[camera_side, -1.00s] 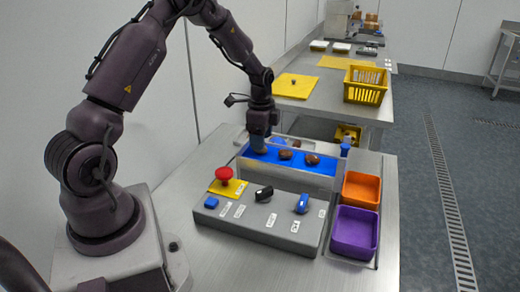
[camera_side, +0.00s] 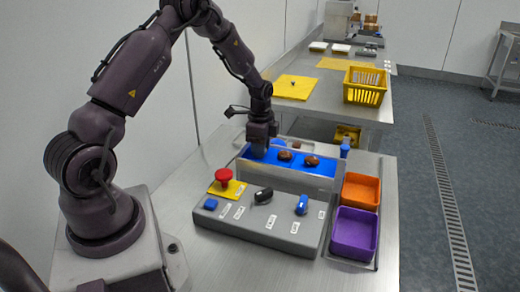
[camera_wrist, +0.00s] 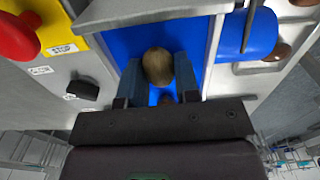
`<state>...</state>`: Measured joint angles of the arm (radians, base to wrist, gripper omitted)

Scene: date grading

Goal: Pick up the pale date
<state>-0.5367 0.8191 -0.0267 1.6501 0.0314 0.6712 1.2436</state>
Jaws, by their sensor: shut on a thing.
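The pale date (camera_wrist: 157,67), tan and smooth, sits between the two blue fingers of my gripper (camera_wrist: 158,78) in the wrist view. The fingers are shut on its sides, over the blue belt (camera_wrist: 206,35). In the side view my gripper (camera_side: 258,152) is down at the left end of the blue belt (camera_side: 323,170), and its fingers hide the pale date. Two brown dates, a nearer one (camera_side: 285,155) and one farther right (camera_side: 312,161), lie on the belt to the right of my gripper.
A grey control box (camera_side: 262,231) with a red stop button (camera_side: 223,175) and knobs stands in front of the belt. An orange bin (camera_side: 361,190) and a purple bin (camera_side: 354,232) are at the right.

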